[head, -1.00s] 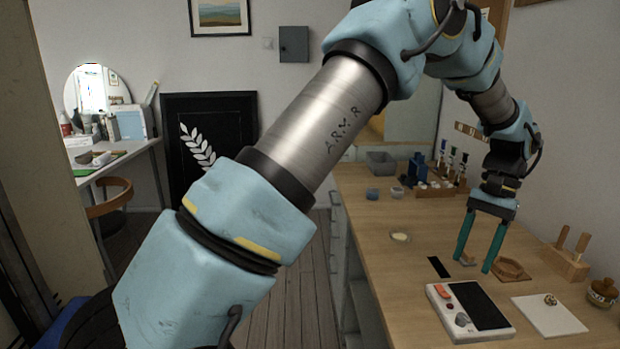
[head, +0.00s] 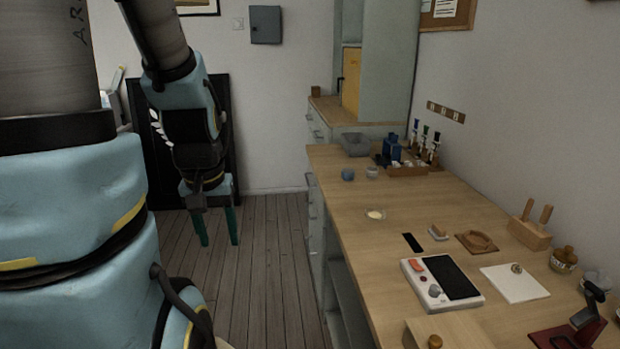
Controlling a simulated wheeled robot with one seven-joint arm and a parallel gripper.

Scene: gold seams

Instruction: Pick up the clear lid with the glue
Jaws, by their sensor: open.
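The clear lid with the glue (head: 375,214) lies on the wooden workbench (head: 372,244), near its left edge. It is a small, shallow, see-through disc with a pale yellowish patch in it. My gripper (head: 219,243) has two green fingers pointing down, spread apart with nothing between them. It hangs over the wooden floor, left of the workbench and well apart from the lid. No part of the lid is hidden.
Bench surface around the lid is clear.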

